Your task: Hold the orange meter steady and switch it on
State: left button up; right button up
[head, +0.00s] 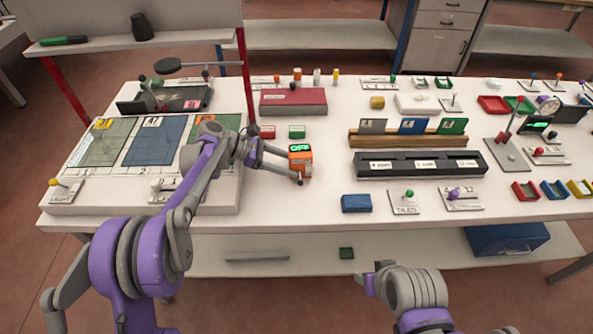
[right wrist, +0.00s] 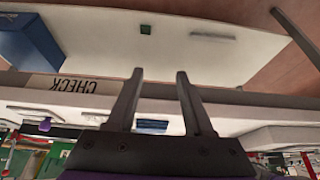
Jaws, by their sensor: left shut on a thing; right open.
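The orange meter (head: 301,163) stands on the white bench left of the middle in the head view. Its green display (head: 300,148) on top appears to read OFF. My left gripper (head: 287,162) is shut on the meter from its left side. A small dark-tipped part (head: 300,181) shows at the meter's front. My right arm (head: 405,285) is low in front of the bench in the head view, with its fingertips not clearly seen there. In the right wrist view my right gripper (right wrist: 158,75) is open and empty, with its two fingers apart.
A blue block (head: 356,203) and the TILES lever plate (head: 404,201) lie right of the meter near the front edge. A black slotted rack (head: 419,164) stands behind them. A red box (head: 293,102) lies further back. Bare bench top shows in front of the meter.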

jog(key=w+a+r+n+y, duration=0.15)
jog(key=w+a+r, duration=0.35)
jog(key=w+r, duration=0.55)
jog(key=n+g, duration=0.1)
jog(key=n, duration=0.1)
send_near(301, 182)
jog(key=shift+y, duration=0.35)
jog(key=x, duration=0.8)
jog(key=shift+w+d+f, duration=0.1)
jog(key=shift+d, duration=0.25)
grip_shut()
